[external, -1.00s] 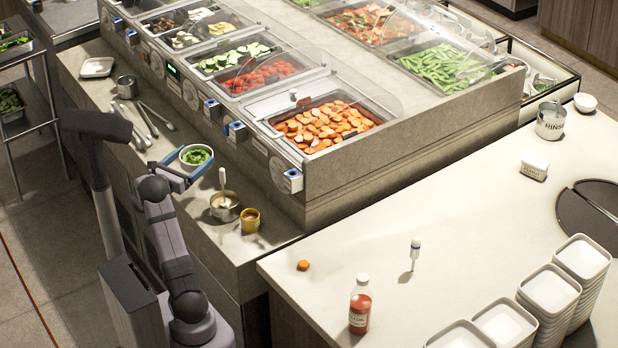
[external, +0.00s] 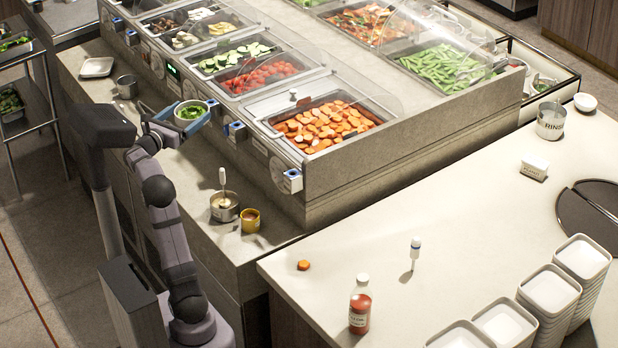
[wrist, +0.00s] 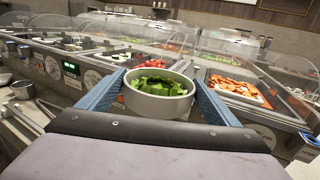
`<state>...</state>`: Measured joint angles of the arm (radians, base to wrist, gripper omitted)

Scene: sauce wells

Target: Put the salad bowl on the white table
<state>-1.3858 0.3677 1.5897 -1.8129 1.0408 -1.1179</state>
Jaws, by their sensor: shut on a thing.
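The salad bowl (external: 190,112) is a small white round bowl with green leaves in it. My gripper (external: 187,117) is shut on it, with blue fingers on both sides. The bowl is held upright in the air in front of the salad bar. In the wrist view the bowl (wrist: 158,98) sits between the two blue fingers, and its leaves show at the top. The white table (external: 430,230) is the pale counter at the right of the external view, well apart from the bowl.
The salad bar (external: 340,165) with clear guards stands beside my gripper. A steel pot (external: 224,207) and a yellow cup (external: 250,220) stand on the ledge. On the white table are a red bottle (external: 360,306), stacked white bowls (external: 550,290) and a carrot slice (external: 303,265).

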